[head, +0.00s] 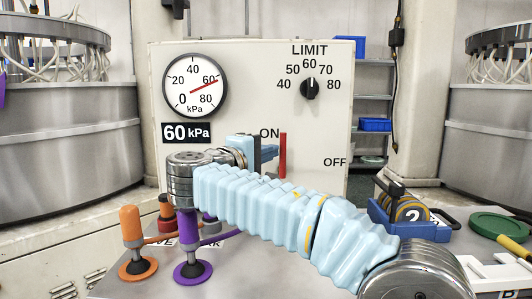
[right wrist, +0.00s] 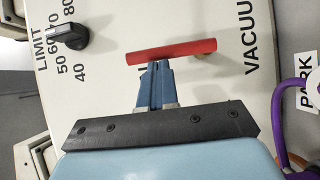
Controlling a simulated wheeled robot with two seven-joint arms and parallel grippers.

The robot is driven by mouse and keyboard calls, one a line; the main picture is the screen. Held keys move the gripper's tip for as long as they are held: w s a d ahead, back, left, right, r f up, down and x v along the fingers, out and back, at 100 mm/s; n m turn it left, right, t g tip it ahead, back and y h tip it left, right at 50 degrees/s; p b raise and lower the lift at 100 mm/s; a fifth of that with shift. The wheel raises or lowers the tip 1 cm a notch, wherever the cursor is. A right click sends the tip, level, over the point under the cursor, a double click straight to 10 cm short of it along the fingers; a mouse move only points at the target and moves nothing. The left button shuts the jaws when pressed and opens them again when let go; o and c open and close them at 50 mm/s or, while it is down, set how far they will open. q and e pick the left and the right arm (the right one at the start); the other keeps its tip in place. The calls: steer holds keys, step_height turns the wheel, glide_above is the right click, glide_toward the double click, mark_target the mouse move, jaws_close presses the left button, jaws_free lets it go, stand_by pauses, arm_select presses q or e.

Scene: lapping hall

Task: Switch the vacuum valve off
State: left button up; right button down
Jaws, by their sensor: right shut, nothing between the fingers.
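The vacuum valve has a red lever (head: 283,155) on the front of the pale panel. The lever stands upright beside the ON label (head: 269,133); the OFF label (head: 334,162) is to its lower right. In the right wrist view the red lever (right wrist: 170,50) lies across the picture. My right gripper (head: 262,150) is just left of the lever in the head view. Its blue fingers (right wrist: 156,68) are shut and empty, with their tips at the lever's side; I cannot tell whether they touch. My left gripper is not in view.
The panel (head: 245,80) bears a gauge (head: 195,85) near 60 kPa and a black LIMIT knob (head: 310,88). Orange (head: 131,228) and purple (head: 186,235) suction-cup tools stand in front. A blue holder (head: 410,220) marked 2 is at right.

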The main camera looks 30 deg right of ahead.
mark_target(282, 148)
steer(key=shift+s+d+r+m+y, duration=0.2)
steer(key=shift+d+m+y, duration=0.2)
steer(key=shift+m, duration=0.2)
steer(key=m, duration=0.1)
steer(key=d+m+y, duration=0.1)
steer(key=s+d+y, duration=0.1)
steer(key=shift+s+r+m+b, duration=0.1)
steer(key=shift+r+m+b, duration=0.2)
steer(key=shift+m, duration=0.1)
steer(key=shift+s+d+f+m+t+y+b, duration=0.35)
steer(key=shift+s+d+f+m+y+b, duration=0.25)
steer(key=shift+d+m+y+b, duration=0.5)
steer(key=shift+s+d+f+m+t+y+b, duration=0.3)
steer(key=shift+s+d+f+m+y+b, duration=0.25)
steer(key=shift+m+y, duration=0.95)
steer(key=shift+s+d+f+m+t+y+b, duration=0.4)
steer(key=shift+d+f+m+y+b, duration=0.3)
steer(key=shift+d+m+y+b, duration=0.45)
steer(key=shift+a+y, duration=0.2)
steer(key=shift+y, duration=0.05)
